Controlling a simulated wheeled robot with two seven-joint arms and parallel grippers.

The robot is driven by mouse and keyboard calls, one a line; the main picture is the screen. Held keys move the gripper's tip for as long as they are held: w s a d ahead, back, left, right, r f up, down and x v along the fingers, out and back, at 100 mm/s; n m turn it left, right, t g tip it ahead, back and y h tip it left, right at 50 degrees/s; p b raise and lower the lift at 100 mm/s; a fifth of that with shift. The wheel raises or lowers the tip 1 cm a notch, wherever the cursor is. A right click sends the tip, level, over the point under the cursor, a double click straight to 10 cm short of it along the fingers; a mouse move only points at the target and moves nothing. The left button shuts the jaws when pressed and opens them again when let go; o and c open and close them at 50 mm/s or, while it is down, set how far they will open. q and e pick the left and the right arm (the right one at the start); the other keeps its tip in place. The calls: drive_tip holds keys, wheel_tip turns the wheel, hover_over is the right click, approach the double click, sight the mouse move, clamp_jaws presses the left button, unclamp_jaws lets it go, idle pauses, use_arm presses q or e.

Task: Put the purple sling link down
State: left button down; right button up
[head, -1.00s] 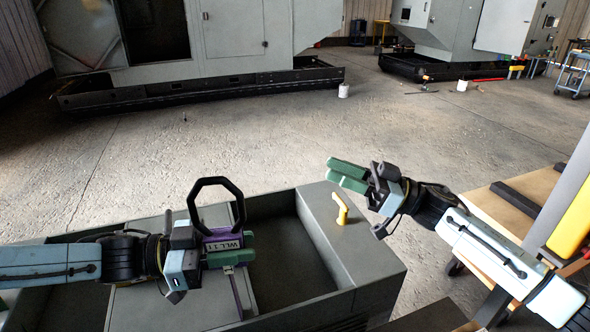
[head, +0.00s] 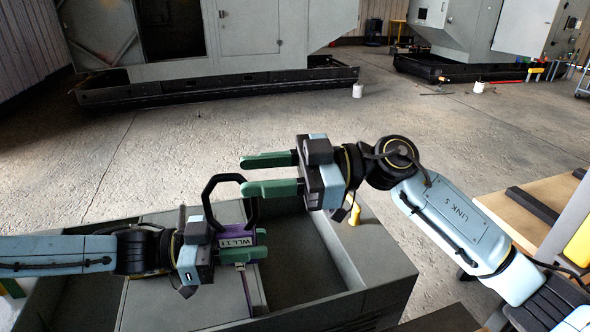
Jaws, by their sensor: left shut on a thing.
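The purple sling link (head: 236,240) has a black angular ring (head: 206,193) on top and a label reading WLL 1.1. My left gripper (head: 250,246) is shut on its purple body and holds it upright over the grey enclosure (head: 375,262). Whether the link touches anything below is hidden. My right gripper (head: 268,175) is open, its green fingers apart and pointing left. In the picture its lower finger lies by the right side of the black ring, with no clear grip on it.
The grey enclosure has a flat panel (head: 165,285) and a dark open bay (head: 290,265). A yellow handle (head: 354,213) on its right top is partly hidden by my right gripper. A wooden bench (head: 510,215) stands at right. Open concrete floor lies behind.

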sight(224, 177)
drive_tip(key=shift+s+a, duration=0.15)
drive_tip(key=shift+a, duration=1.15)
drive_tip(key=shift+s+a, duration=0.1)
drive_tip(key=shift+a, duration=1.2)
clamp_jaws()
use_arm(q)
drive_tip(key=c, duration=1.1)
unclamp_jaws()
